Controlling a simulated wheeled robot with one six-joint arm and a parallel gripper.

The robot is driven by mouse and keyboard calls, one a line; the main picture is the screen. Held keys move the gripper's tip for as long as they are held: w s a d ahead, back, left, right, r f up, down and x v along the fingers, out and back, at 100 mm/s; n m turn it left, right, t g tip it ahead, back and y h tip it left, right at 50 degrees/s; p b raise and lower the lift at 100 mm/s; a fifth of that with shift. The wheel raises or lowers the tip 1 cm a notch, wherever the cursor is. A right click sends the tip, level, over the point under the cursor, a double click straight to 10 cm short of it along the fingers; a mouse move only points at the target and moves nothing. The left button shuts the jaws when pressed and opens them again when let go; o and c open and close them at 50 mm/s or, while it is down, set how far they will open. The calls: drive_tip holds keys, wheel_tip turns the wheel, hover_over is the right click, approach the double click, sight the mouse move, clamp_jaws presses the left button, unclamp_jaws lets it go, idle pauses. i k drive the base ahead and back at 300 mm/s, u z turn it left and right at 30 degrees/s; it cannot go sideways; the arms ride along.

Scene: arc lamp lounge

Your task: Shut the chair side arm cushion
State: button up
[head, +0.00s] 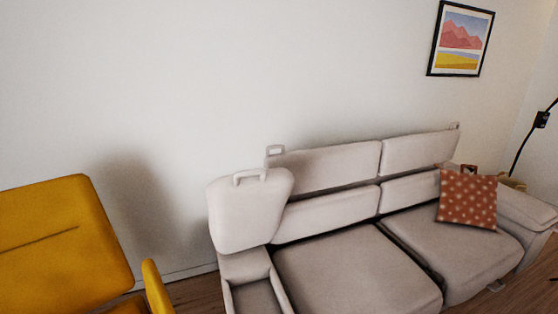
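The arm cushion (248,212) on the sofa's left side, nearest the yellow chair (62,240), stands raised and roughly upright. It is a light grey-beige padded lid with a loop handle (250,175) on its top edge. Below it, the sofa's left arm (244,263) shows an open, box-like recess (256,299), cut off by the bottom edge of the head view. My gripper is not in view.
The grey sofa (350,265) stretches to the right along the white wall, with a dotted red-brown pillow (467,199) near its right arm (528,207). A narrow strip of wooden floor (195,293) shows between chair and sofa. A framed picture (461,39) hangs above.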

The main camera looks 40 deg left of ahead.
sight(246, 208)
drive_tip(key=u, duration=0.05)
drive_tip(key=i, duration=0.4)
drive_tip(key=u, duration=0.95)
